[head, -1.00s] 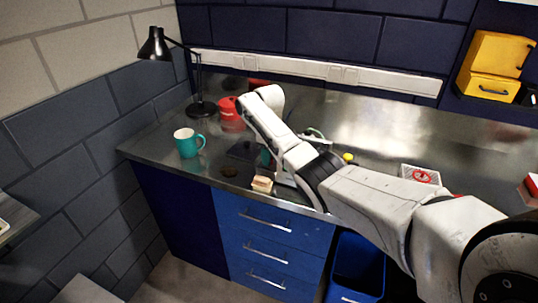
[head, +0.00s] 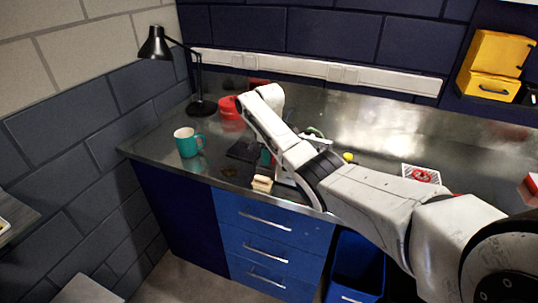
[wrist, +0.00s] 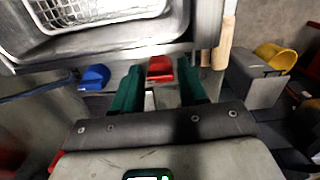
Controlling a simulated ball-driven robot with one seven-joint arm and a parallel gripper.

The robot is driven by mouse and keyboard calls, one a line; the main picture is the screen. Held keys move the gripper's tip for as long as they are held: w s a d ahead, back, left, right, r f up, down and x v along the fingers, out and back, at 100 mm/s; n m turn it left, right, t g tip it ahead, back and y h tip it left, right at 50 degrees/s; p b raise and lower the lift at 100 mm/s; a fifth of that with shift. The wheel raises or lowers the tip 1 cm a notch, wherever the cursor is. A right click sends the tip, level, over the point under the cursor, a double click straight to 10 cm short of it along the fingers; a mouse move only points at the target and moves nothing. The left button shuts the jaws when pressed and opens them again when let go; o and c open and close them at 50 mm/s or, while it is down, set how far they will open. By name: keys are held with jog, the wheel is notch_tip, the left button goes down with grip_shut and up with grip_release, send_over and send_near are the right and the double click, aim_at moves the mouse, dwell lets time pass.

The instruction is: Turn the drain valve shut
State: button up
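My gripper (wrist: 160,66) shows in the wrist view as two green fingers standing apart. A red handle-like part (wrist: 160,70) lies between the fingertips, below the front edge of a metal basin (wrist: 190,35). Narrow gaps seem to separate it from both fingers, but contact is hard to judge. I cannot confirm that this red part is the drain valve's handle. In the head view my arm hides most of the gripper and what is in front of it; only a bit of green (head: 265,158) shows beside the white wrist.
The metal bench (head: 160,150) carries a teal mug (head: 187,143), a black lamp (head: 200,108), a red container (head: 229,108) and a small pale block (head: 262,184) by the front edge. In the wrist view, blue (wrist: 95,77) and yellow (wrist: 275,57) parts flank the red one.

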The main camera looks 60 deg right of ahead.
notch_tip(320, 180, up, 11)
jog(key=b, duration=0.1)
jog(key=shift+f, duration=0.15)
dwell(0.4)
dwell(0.5)
jog(key=a+f+t+y, duration=0.1)
jog(key=a+f, duration=0.9)
jog(key=a, duration=0.4)
jog(key=a+f, duration=1.1)
jog(key=a, duration=0.3)
jog(key=s+a+f+m+b, duration=0.1)
jog(key=s+a+f, duration=0.4)
jog(key=s+a, duration=0.6)
jog(key=s+a+r+m+h, duration=0.1)
jog(key=s, duration=1.2)
jog(key=shift+s+r+b, duration=0.35)
jog(key=shift+s+r, duration=0.05)
